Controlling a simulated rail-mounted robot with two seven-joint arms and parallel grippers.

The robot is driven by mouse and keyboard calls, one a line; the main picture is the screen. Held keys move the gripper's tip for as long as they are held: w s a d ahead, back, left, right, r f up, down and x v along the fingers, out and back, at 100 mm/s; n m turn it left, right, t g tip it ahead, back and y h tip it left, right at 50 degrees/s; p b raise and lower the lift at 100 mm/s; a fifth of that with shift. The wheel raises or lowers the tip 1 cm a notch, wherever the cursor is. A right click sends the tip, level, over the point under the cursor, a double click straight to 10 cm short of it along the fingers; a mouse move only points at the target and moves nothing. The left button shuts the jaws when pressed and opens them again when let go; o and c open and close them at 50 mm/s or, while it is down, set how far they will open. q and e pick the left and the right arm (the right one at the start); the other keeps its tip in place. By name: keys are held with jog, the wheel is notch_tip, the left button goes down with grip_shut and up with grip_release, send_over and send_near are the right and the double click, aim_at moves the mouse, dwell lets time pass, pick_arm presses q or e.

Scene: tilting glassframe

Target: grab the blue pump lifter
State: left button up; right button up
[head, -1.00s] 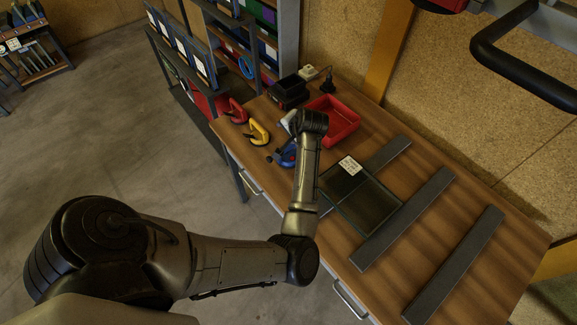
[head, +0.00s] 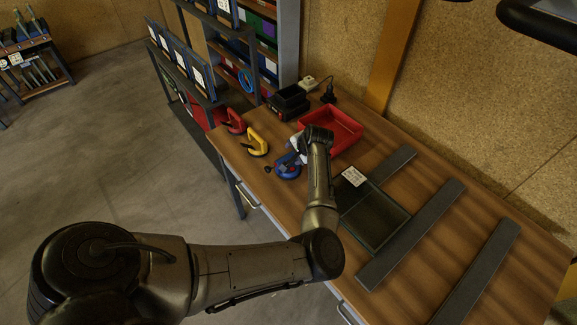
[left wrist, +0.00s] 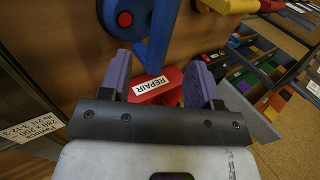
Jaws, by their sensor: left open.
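The blue pump lifter (head: 288,171) lies on the wooden workbench (head: 408,232), left of my left wrist in the head view. My left gripper (head: 297,146) is just beyond it there, mostly hidden by my wrist. In the left wrist view, the blue lifter (left wrist: 160,30) with a red button shows at the top, ahead of the fingers. The left gripper (left wrist: 160,84) is open, with nothing between its two fingers. I cannot tell whether a finger touches the lifter. My right gripper is not in view.
A yellow lifter (head: 258,141) and a red lifter (head: 235,121) lie to the left. A red bin (head: 345,126), labelled REPAIR in the left wrist view (left wrist: 172,76), stands behind my wrist. A dark glass pane (head: 372,218) and grey bars (head: 412,235) lie to the right.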

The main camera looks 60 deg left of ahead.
aim_at(290, 155)
pick_arm(q)
jog(key=shift+b+x, duration=0.65)
jog(key=shift+x, duration=2.15)
jog(key=shift+c, duration=0.3)
grip_shut()
